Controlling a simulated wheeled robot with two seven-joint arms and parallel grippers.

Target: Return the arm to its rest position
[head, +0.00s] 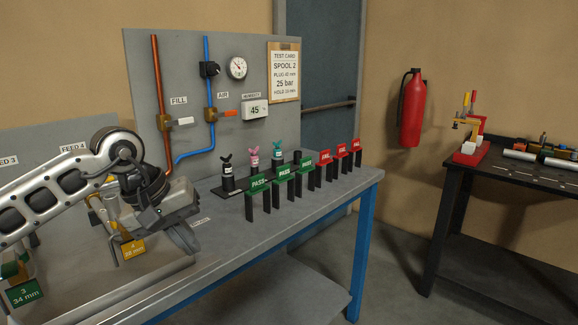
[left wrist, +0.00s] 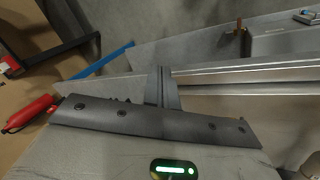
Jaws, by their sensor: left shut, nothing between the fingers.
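My left arm comes in from the left in the head view, and its gripper (head: 183,236) hangs over the front part of the grey workbench (head: 300,213). The gripper is shut with nothing in it. In the left wrist view the shut fingers (left wrist: 160,88) point out over the grey bench top and a metal rail. My right arm and gripper are not in view.
Green PASS signs (head: 284,174) and red FAIL signs (head: 341,151) stand right of the gripper. Behind rises a grey panel (head: 285,120) with valves and a gauge. A yellow tag (head: 133,248) is close by the gripper. A dark table (head: 460,190) stands right.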

